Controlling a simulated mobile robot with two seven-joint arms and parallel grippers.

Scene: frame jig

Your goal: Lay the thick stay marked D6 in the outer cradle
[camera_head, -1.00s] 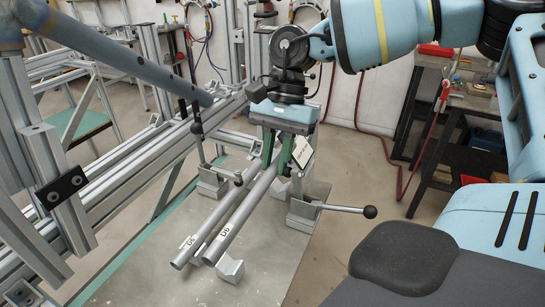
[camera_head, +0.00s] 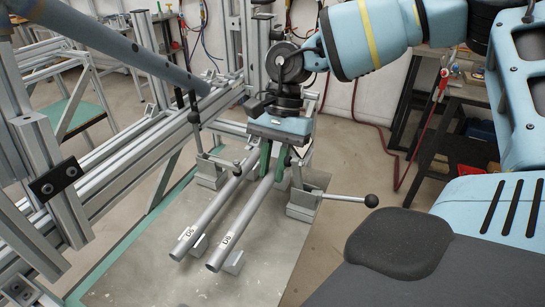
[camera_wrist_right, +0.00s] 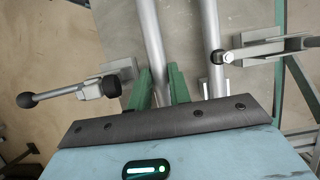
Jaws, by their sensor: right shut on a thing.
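The thick grey stay marked D6 (camera_head: 240,228) runs from the front of the plate back under my right gripper (camera_head: 272,165). The gripper's green fingers are shut on its rear part; the wrist view shows the stay (camera_wrist_right: 153,40) between the fingers (camera_wrist_right: 158,90). A second grey tube, its label apparently D5 (camera_head: 205,215), lies parallel on the left, with a gap between them. The outer cradle shows as a front block (camera_head: 235,263) at D6's near end and a rear block (camera_head: 303,203) with a clamp. I cannot tell whether D6 touches the blocks. My left gripper is out of view.
A clamp lever with a black knob (camera_head: 371,201) sticks out right of the rear block. Another upright lever (camera_head: 195,118) stands at the left rear. An aluminium profile frame (camera_head: 110,170) borders the left side. The plate's front (camera_head: 200,287) is clear.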

